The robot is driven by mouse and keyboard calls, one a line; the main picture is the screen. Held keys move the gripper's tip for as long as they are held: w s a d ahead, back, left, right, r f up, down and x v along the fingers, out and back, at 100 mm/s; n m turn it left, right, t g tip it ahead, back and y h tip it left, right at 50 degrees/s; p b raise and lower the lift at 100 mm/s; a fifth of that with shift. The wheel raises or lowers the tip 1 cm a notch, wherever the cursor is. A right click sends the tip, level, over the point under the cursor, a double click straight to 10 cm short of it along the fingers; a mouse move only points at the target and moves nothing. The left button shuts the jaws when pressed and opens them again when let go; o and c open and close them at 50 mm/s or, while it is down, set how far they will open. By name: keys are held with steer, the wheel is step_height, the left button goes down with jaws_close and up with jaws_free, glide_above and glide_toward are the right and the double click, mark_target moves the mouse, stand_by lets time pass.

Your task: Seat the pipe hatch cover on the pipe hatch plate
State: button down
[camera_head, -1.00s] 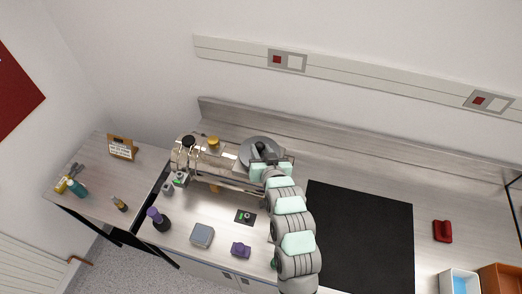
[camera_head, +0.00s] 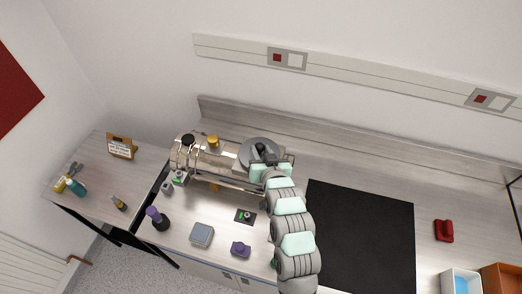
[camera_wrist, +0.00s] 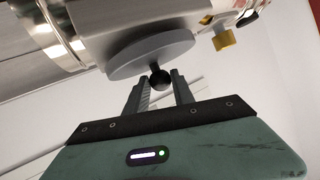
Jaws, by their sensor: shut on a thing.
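The pipe hatch cover is a grey disc (camera_wrist: 150,56) with a black ball knob (camera_wrist: 160,78), seen close in the wrist view. My gripper (camera_wrist: 161,88) is shut on the knob, a finger on each side. In the head view the grey disc (camera_head: 250,148) is at the right end of the metal pipe rig, with my gripper (camera_head: 265,160) over its right side. The pipe hatch plate cannot be made out behind the cover. Whether the cover touches it cannot be told.
Shiny pipe parts (camera_wrist: 65,30) flank the cover, with a yellow knob (camera_wrist: 223,40) on the right. The rig (camera_head: 225,158) has thin upright tubes at its left. A purple-topped item (camera_head: 155,215), grey box (camera_head: 202,234) and purple object (camera_head: 240,249) stand in front. A black mat (camera_head: 360,240) lies clear.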

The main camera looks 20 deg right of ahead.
steer(key=shift+f, duration=0.45)
steer(key=c, duration=1)
jaws_free()
steer(key=v, duration=1)
steer(key=shift+s+b, duration=0.35)
steer(key=shift+b, duration=0.05)
steer(key=shift+a+r, duration=0.15)
